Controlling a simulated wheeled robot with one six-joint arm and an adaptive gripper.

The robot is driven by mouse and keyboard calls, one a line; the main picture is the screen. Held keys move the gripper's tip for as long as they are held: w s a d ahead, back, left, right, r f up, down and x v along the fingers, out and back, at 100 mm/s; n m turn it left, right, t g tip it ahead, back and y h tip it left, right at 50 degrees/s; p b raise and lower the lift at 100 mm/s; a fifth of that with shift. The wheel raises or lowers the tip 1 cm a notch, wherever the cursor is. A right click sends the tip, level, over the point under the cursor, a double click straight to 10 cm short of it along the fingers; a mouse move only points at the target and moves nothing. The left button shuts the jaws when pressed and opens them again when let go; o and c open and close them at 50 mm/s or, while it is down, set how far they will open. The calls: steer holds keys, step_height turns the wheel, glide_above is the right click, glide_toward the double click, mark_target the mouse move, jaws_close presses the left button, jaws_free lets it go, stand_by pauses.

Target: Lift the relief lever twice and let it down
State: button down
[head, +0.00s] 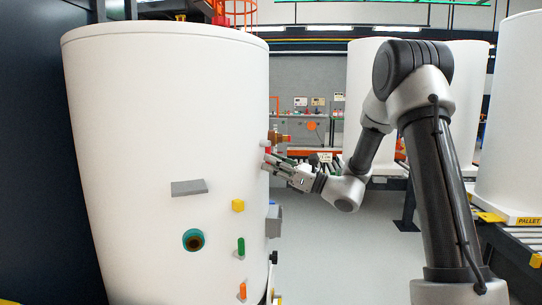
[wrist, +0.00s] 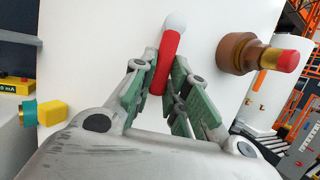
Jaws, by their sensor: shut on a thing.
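The red relief lever (wrist: 166,62) has a pale round end and stands out against the white tank (head: 140,110). My gripper (wrist: 160,72) is shut on the lever, with its green pads on both sides. In the head view my gripper (head: 269,161) is at the tank's right edge, and the lever is small and mostly hidden there. A brass fitting (wrist: 236,53) with a red tip is to the right of the lever in the wrist view. It also shows just above my gripper in the head view (head: 275,137).
The tank front carries a grey plate (head: 188,187), a yellow block (head: 238,205), a round teal-rimmed port (head: 193,240), and a green handle (head: 241,246). A grey box (head: 274,221) sticks out below my gripper. More white tanks (head: 510,120) stand at the right. The floor between is clear.

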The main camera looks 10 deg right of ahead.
steer(key=shift+r, duration=0.1)
steer(key=shift+s+d+r+g+h, duration=0.3)
steer(key=shift+d+r+g+h, duration=0.15)
steer(key=shift+g+h, duration=0.4)
steer(key=shift+h, duration=0.25)
